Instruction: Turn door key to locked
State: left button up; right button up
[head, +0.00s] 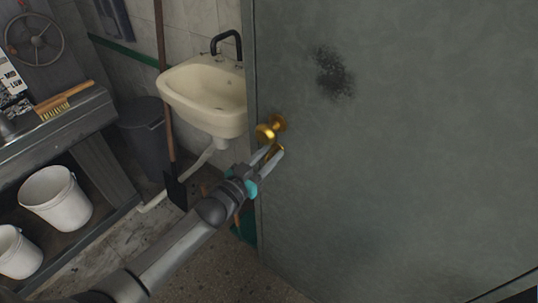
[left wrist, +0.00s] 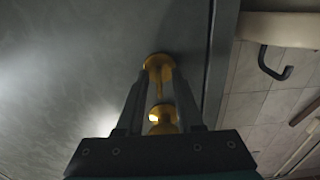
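The grey-green door (head: 400,150) fills the right of the head view. A round brass knob (head: 266,132) stands out from it near its left edge. Just below, a smaller brass piece, seemingly the key (head: 273,150), shows between the fingertips of my left gripper (head: 275,153). In the left wrist view, the gripper's parted fingers (left wrist: 160,88) stand on either side of brass parts, with a round brass plate (left wrist: 158,61) on the door beyond the tips. The fingers partly hide the key. I cannot tell whether they press on it. My right gripper is not in view.
Left of the door are a cream sink (head: 205,95) with a black tap (head: 228,42), a long-handled shovel (head: 175,188) and a dark bin (head: 145,130). A workbench (head: 60,120) with a brush (head: 66,101) and white buckets (head: 57,197) stands further left.

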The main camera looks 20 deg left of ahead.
pick_arm(q)
jog(key=shift+c, duration=0.4)
grip_shut()
